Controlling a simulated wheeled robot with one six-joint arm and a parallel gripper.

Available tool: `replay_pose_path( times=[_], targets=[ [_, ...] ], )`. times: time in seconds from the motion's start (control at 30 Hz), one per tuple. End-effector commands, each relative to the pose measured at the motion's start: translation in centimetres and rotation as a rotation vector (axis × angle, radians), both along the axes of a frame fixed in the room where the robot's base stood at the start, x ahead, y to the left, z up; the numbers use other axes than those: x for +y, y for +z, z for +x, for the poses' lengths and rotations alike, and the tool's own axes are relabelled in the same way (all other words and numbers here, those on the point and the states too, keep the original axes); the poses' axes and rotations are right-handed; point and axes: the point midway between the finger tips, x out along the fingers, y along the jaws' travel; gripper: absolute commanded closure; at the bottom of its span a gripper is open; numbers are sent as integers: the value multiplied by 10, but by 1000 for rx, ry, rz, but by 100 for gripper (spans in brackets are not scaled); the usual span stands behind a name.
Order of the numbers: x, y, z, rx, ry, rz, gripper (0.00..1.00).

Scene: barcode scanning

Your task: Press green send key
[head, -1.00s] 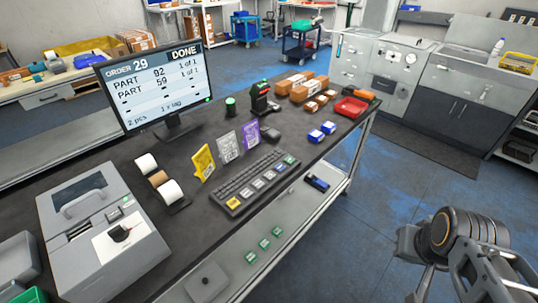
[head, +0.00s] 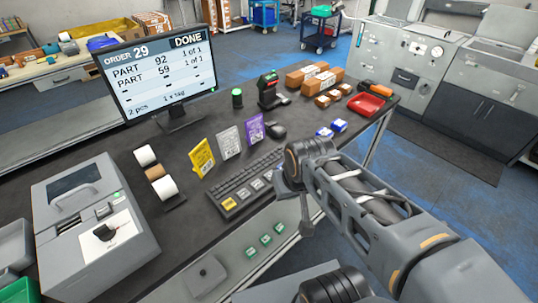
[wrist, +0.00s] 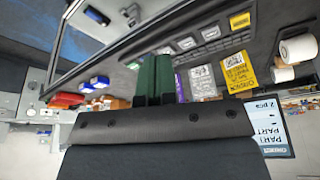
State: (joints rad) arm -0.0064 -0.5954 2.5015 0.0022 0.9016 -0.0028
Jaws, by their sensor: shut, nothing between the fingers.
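The dark keyboard (head: 243,187) lies near the front edge of the table, with a yellow key (head: 229,204) at its left end and pale keys beside it. Its right end, with the green key, is hidden behind my arm in the head view. In the wrist view the keyboard's front row shows the yellow key (wrist: 240,20) and pale keys (wrist: 187,43); a small greenish key (wrist: 133,66) shows just left of my fingers. My gripper (wrist: 153,75) has green fingers, shut and empty, over the keyboard's green-key end. I cannot tell whether they touch it.
The monitor (head: 155,78) reads order 29, DONE. Yellow, grey and purple cards (head: 202,157) stand behind the keyboard. Label rolls (head: 158,172) and a grey printer (head: 95,225) are to the left. Blue boxes (head: 339,125), a red tray (head: 366,104) and cartons (head: 315,77) are to the right.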

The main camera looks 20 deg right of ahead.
Motion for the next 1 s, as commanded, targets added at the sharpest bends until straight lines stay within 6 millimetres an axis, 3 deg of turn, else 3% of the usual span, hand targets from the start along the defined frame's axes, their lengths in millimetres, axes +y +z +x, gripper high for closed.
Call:
replay_pose_path(
  times=[0.37,0.47,0.57,0.73,0.9,1.0],
  targets=[
    [0,0,1,1,-6,4,100],
    [1,3,9,15,-65,56,100],
    [5,7,30,47,-212,185,100],
    [-7,11,93,108,-618,509,100],
    [-41,6,155,146,-1019,814,100],
    [-65,0,182,158,-1208,957,100]
  ],
)
